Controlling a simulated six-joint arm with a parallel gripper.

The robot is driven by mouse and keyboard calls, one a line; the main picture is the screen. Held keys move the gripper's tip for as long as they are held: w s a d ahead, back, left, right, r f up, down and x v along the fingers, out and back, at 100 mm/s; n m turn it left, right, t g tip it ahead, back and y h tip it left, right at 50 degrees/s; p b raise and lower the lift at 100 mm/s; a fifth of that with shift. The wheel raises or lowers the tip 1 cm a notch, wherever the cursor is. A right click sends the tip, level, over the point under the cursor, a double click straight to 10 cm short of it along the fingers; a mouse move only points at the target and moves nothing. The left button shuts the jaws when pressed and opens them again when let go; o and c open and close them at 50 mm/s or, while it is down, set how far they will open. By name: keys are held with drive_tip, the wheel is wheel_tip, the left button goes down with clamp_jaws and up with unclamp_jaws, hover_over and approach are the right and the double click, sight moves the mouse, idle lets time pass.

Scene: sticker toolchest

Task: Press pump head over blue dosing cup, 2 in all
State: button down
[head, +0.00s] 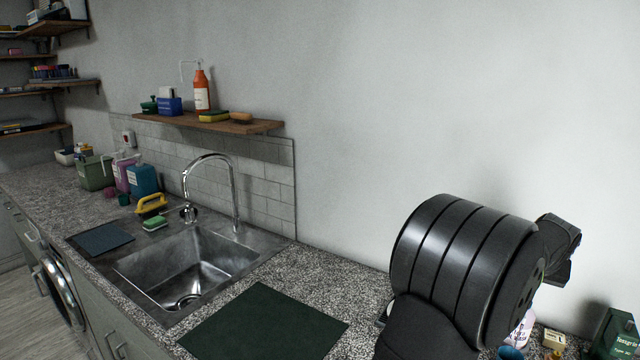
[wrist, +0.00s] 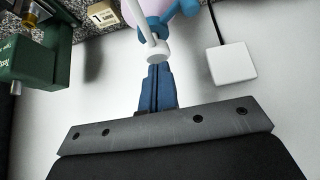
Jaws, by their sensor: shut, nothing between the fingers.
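In the wrist view, my gripper (wrist: 158,70) is shut and empty, its blue fingers together. Its tips are at the round white end of the pump head (wrist: 154,50), overlapping it in the picture; I cannot tell whether they touch. A pale pink bottle (wrist: 217,40) with blue parts shows behind the pump head. In the head view, the bottle (head: 522,328) is partly hidden by my arm. A blue cup (head: 510,352) shows at the bottom edge, cut off. My gripper's fingers are hidden in the head view. The level in the cup cannot be seen.
A green container (head: 615,332) and a small tan box (head: 553,341) stand right of the bottle. A white square block (wrist: 232,62) with a cable is close to the pump in the wrist view. A dark mat (head: 265,322) and sink (head: 188,270) lie to the left.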

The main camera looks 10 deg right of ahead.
drive_tip(key=shift+f, duration=0.4)
drive_tip(key=shift+r, duration=1.4)
drive_tip(key=shift+f, duration=0.1)
drive_tip(key=shift+f, duration=1.35)
drive_tip(key=shift+r, duration=1.45)
